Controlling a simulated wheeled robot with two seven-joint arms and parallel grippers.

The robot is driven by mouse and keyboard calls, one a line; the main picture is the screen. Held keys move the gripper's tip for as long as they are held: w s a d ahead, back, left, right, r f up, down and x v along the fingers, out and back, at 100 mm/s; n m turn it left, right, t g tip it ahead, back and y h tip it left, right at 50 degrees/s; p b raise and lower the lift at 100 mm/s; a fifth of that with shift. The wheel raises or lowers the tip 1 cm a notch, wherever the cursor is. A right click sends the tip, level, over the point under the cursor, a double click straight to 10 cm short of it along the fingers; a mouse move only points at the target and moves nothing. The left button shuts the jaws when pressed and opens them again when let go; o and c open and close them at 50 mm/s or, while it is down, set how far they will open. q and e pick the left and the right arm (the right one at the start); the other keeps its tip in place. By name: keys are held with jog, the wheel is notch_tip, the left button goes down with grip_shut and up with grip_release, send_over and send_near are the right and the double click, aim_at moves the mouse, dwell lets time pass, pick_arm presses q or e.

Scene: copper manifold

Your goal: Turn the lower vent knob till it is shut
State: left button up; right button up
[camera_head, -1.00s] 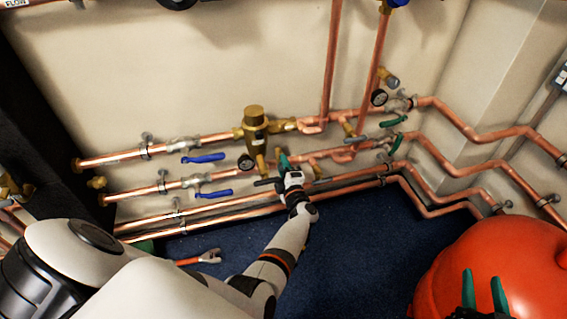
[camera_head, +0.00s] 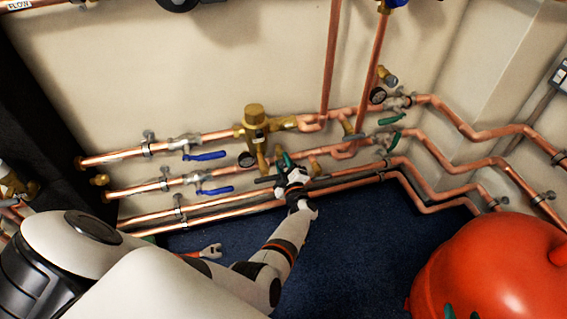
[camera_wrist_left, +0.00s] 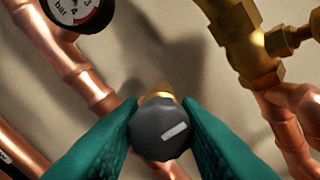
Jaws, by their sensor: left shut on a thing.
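The vent knob (camera_wrist_left: 160,130) is a dark grey round knob with a white bar mark, on a brass stem, in the left wrist view. The bar lies slanted, rising to the right. My left gripper (camera_wrist_left: 160,128) has its green fingers closed on both sides of the knob. In the head view the left gripper (camera_head: 283,160) is at the lower pipes below the brass valve body, and it hides the knob there. My right gripper (camera_head: 461,312) shows only its two green fingertips, apart, at the bottom edge in front of the red tank.
Copper pipes (camera_head: 225,208) run along the wall. A brass valve body (camera_head: 254,125), a gauge (camera_wrist_left: 78,10) and blue lever handles (camera_head: 204,156) are close to my left gripper. A red round tank (camera_head: 500,260) stands at lower right.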

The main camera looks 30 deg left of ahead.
pick_arm(q)
jog(key=o, duration=1)
jog(key=shift+c, duration=0.2)
